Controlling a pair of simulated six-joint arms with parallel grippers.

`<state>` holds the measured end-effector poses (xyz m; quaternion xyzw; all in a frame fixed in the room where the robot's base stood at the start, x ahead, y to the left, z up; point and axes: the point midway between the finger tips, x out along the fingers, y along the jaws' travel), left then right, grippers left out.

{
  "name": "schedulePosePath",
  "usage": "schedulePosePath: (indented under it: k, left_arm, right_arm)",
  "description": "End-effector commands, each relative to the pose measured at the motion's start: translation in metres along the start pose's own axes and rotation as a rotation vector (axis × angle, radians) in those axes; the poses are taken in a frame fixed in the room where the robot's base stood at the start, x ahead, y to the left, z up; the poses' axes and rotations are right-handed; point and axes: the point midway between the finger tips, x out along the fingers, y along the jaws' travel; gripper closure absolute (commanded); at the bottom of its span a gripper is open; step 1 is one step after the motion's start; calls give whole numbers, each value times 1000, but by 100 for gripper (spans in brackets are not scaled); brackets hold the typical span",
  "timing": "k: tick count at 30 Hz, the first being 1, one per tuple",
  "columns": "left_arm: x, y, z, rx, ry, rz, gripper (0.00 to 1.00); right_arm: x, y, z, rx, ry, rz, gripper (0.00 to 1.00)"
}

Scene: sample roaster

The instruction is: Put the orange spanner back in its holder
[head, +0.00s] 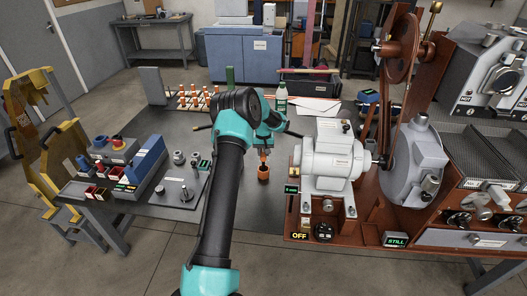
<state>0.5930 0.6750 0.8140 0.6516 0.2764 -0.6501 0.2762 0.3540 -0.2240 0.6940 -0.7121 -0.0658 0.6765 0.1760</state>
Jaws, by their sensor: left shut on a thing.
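My left gripper (264,153) points down over the middle of the dark table. It is shut on a small orange thing, which looks like the orange spanner (264,158); my arm and fingers hide most of it. Directly below stands a small dark round cup with an orange band (263,174), which looks like the holder. The spanner's lower end is at or just above the cup's mouth; I cannot tell whether it is inside. My right gripper is not in view.
A grey motor (332,160) on a brown machine base stands close to the right. Blue and grey boxes (147,158) and small metal parts are to the left. A rack of orange-topped pieces (198,100) stands at the back left.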

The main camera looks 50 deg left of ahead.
Motion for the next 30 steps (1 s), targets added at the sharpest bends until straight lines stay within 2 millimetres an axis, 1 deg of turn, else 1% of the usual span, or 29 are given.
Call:
schedulePosePath:
  k: [10,11,19,26,30]
  left_arm:
    - [8,0,0,0,0,0,100]
    - [7,0,0,0,0,0,68]
    - [8,0,0,0,0,0,42]
    - [8,0,0,0,-1,0,41]
    - [3,0,0,0,0,0,41]
  right_arm:
    - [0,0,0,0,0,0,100]
    - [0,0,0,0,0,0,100]
    - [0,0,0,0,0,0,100]
    - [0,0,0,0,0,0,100]
    - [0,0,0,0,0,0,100]
